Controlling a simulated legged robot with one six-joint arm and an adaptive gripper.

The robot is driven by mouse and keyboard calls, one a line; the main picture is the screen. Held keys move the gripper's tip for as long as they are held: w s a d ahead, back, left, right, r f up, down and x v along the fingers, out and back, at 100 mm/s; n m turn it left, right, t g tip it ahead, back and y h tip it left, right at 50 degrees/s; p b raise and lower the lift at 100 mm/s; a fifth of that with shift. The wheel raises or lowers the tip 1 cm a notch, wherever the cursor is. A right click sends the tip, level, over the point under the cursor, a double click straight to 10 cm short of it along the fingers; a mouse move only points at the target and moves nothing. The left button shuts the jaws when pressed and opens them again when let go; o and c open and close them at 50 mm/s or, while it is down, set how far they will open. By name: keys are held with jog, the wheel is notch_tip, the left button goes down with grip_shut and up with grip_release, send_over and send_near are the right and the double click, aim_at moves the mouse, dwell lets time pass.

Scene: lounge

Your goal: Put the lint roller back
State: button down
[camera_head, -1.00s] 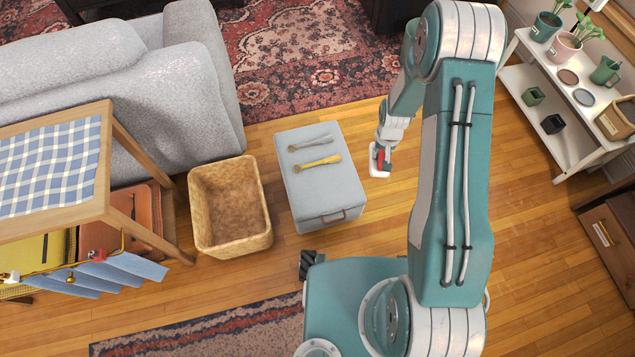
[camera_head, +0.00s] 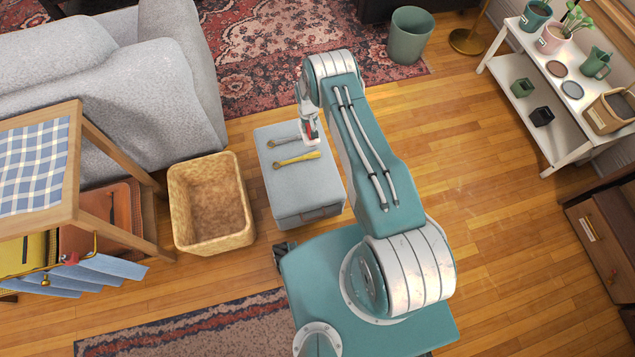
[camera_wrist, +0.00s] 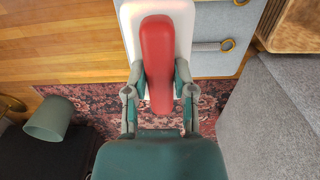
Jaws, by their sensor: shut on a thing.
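The lint roller has a red handle (camera_wrist: 157,65) and a white head (camera_wrist: 186,20). My gripper (camera_head: 309,122) is shut on the red handle, its fingers on either side of it in the wrist view. In the head view the lint roller (camera_head: 311,139) shows small, over the far right part of the grey box (camera_head: 308,186). A gap between it and the lid cannot be made out. On the lid lie a grey-handled tool (camera_head: 283,142) and a yellow-handled tool (camera_head: 298,159), each with a brass ring; they also show in the wrist view.
A wicker basket (camera_head: 217,243) stands left of the box, with a grey sofa (camera_head: 110,75) behind. A wooden table (camera_head: 100,140) is at the left. A white plant shelf (camera_head: 552,135) is at the right. A green bin (camera_head: 410,38) stands at the back. Floor right of my arm is clear.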

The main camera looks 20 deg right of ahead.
jog(key=s+f, duration=0.3)
jog(key=s, duration=0.1)
jog(key=s+f, duration=0.3)
jog(key=s, duration=0.2)
jog(key=s+f, duration=0.3)
jog(key=s, duration=0.1)
jog(key=shift+s+a+f, duration=0.15)
jog(key=shift+s+f, duration=0.05)
jog(key=shift+f, duration=0.05)
jog(key=shift+s+f, duration=0.15)
jog(key=shift+f, duration=0.75)
jog(key=shift+s+f, duration=0.1)
jog(key=shift+f, duration=0.75)
jog(key=shift+c, duration=2.2)
grip_release()
